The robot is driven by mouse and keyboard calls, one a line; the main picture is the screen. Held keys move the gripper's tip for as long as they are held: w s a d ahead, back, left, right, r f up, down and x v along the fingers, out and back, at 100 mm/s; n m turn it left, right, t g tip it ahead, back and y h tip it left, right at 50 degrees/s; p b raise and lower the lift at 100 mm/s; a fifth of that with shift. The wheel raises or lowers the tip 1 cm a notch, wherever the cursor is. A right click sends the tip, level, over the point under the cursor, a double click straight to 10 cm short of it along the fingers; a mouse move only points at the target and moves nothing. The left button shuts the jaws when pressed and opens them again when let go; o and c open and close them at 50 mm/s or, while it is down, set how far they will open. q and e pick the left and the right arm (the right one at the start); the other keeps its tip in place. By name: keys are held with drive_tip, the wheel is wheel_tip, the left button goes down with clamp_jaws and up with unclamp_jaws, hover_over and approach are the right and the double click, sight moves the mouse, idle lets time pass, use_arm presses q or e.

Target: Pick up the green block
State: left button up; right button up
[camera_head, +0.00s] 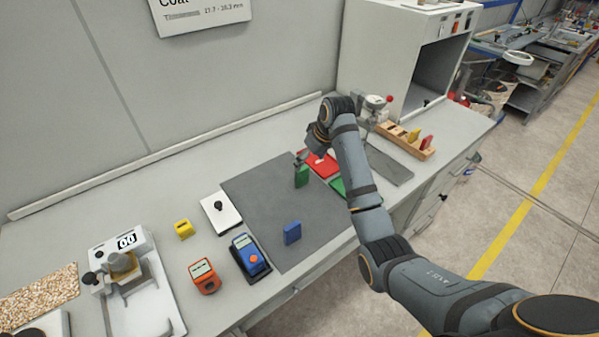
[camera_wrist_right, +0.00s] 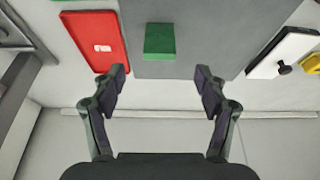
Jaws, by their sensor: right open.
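The green block (camera_head: 301,178) stands on the dark grey mat (camera_head: 265,190), near the red plate. In the right wrist view the green block (camera_wrist_right: 160,41) lies ahead of the fingertips, roughly centred between them and apart from both. My right gripper (camera_wrist_right: 160,76) is open and empty. In the head view the right gripper (camera_head: 308,154) is close to the top of the green block, partly hidden behind my own wrist. My left gripper is not in view.
A red plate (camera_head: 326,165) and a green plate (camera_head: 338,187) lie beside the block. A blue block (camera_head: 292,233) stands on the mat toward the front. A wooden rack (camera_head: 400,141) with coloured blocks is at the right. A white pad (camera_head: 221,212) lies left of the mat.

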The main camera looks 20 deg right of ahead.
sight(304, 171)
drive_tip(key=x, duration=0.2)
drive_tip(key=p+x, duration=0.1)
drive_tip(key=x, duration=0.1)
drive_tip(key=shift+s+a+f, duration=0.1)
drive_tip(key=shift+s+f, duration=0.1)
drive_tip(key=shift+f, duration=0.05)
drive_tip(key=shift+w+f, duration=0.3)
drive_tip(key=shift+f, duration=0.05)
drive_tip(key=p+x, duration=0.1)
drive_tip(key=x, duration=0.3)
drive_tip(key=shift+w+p, duration=0.25)
drive_tip(key=shift+p, duration=0.05)
drive_tip(key=shift+w+f, duration=0.15)
drive_tip(key=shift+f, duration=0.15)
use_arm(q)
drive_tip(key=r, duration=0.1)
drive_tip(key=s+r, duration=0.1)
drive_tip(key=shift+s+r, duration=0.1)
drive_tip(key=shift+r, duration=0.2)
use_arm(e)
drive_tip(key=c, duration=1.2)
